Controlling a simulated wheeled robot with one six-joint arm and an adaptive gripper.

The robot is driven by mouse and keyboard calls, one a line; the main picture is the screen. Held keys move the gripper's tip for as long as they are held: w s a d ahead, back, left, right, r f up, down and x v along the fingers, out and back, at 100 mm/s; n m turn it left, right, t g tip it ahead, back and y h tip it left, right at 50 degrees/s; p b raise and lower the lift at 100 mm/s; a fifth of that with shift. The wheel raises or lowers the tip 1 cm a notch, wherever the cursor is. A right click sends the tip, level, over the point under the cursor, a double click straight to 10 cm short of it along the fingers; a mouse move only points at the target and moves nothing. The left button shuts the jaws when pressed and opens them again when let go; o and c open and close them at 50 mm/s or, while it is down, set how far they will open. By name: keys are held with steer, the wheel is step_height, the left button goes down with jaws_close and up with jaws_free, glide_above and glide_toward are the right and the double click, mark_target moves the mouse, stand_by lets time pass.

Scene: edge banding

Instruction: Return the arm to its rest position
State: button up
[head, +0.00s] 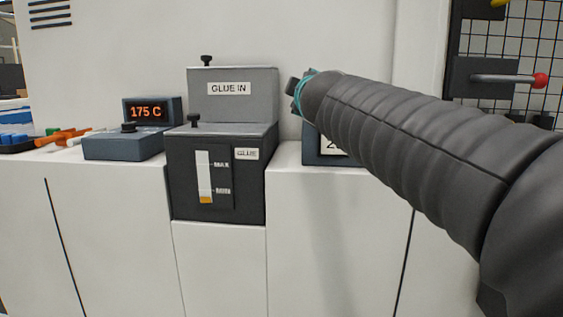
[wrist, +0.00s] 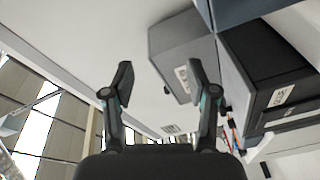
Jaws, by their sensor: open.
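My arm, in a dark ribbed sleeve, reaches from the right edge of the head view toward the middle. My gripper shows in the wrist view (wrist: 160,80), its two dark fingers spread apart with nothing between them. In the head view only a small part of its end with a teal band shows at the arm's tip, in front of the white wall to the right of the glue unit (head: 220,172). The fingers are hidden there by the arm.
A grey "GLUE IN" box (head: 232,103) tops the glue unit. A control box reading 175 C (head: 152,111) stands left. A dark labelled box (head: 313,150) sits partly behind my arm. A red-knobbed lever (head: 540,80) is at right. White cabinet fronts (head: 110,230) lie below.

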steer(key=s+d+f+m+g+h, duration=0.1)
steer(key=s+d+f+m+g, duration=0.25)
steer(key=f, duration=0.45)
steer(key=s+d+f+m+g+h, duration=0.1)
steer(key=s+d+f+m+g, duration=0.2)
steer(key=f, duration=0.5)
steer(key=s+d+f+m+g+h, duration=0.1)
steer(key=s+d+f+m+g, duration=0.15)
steer(key=s+f, duration=0.4)
steer(key=s+d+f+m+g+y, duration=0.1)
steer(key=s+f+m, duration=0.4)
steer(key=s+f, duration=1.2)
steer(key=s+d+g, duration=0.1)
steer(key=s+g, duration=0.1)
steer(key=shift+s+f+g+y, duration=0.25)
steer(key=shift+f+g+y, duration=0.05)
steer(key=shift+y, duration=0.1)
steer(key=c, duration=0.3)
steer(key=shift+d+m, duration=0.2)
steer(key=shift+m, duration=0.1)
